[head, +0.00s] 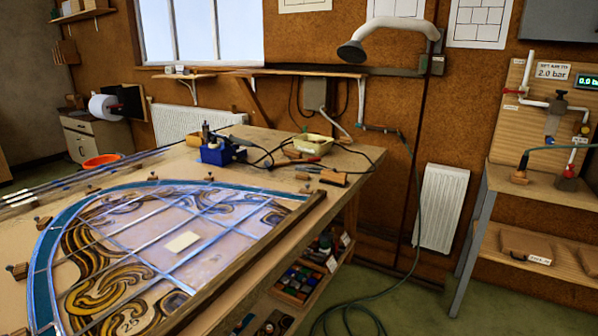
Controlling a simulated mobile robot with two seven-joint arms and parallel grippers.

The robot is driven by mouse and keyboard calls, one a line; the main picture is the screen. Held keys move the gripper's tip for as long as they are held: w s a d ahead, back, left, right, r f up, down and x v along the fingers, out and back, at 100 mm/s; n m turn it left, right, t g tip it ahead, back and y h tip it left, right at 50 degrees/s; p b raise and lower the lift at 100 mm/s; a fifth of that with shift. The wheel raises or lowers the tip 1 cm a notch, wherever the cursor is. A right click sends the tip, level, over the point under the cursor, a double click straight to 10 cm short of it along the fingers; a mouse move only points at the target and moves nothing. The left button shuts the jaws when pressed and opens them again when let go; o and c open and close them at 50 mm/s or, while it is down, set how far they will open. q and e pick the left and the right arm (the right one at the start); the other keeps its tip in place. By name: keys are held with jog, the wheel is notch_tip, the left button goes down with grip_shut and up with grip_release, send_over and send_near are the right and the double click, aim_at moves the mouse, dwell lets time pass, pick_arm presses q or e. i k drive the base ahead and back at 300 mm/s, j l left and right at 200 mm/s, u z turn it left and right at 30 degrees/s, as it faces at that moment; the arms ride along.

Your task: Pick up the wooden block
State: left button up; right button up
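A leaded glass panel (130,262) with a blue-green border and brown swirls lies on the wooden workbench (20,240). A pale cream rectangular piece (183,242) lies flat on the panel's clear middle; I cannot tell whether it is wood. A brown wooden block (333,178) lies near the bench's right edge, with a smaller one (303,176) left of it. Several small wooden blocks also stand around the panel, one at the left edge (18,271). Which one the task means is unclear. Neither of my grippers is in view.
A wooden strip (255,262) borders the panel's right side. A blue soldering station (221,152), cables and a pale tray (312,144) sit at the bench's back. A side table (545,187) stands right. A green hose (420,225) trails onto open floor.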

aim_at(300, 177)
jog(key=i+l+u, duration=0.1)
jog(key=u, duration=0.35)
jog(key=i+l+u, duration=0.2)
jog(key=u, duration=0.2)
jog(key=i+l+u, duration=0.15)
jog(key=u, duration=0.3)
jog(key=i+l+u, duration=0.15)
jog(key=l, duration=0.35)
jog(key=i+l+u, duration=0.1)
jog(key=l, duration=0.45)
jog(key=i+l+u, duration=0.15)
jog(key=l, duration=0.4)
jog(key=l+u, duration=0.1)
jog(key=l, duration=0.45)
jog(key=i, duration=0.05)
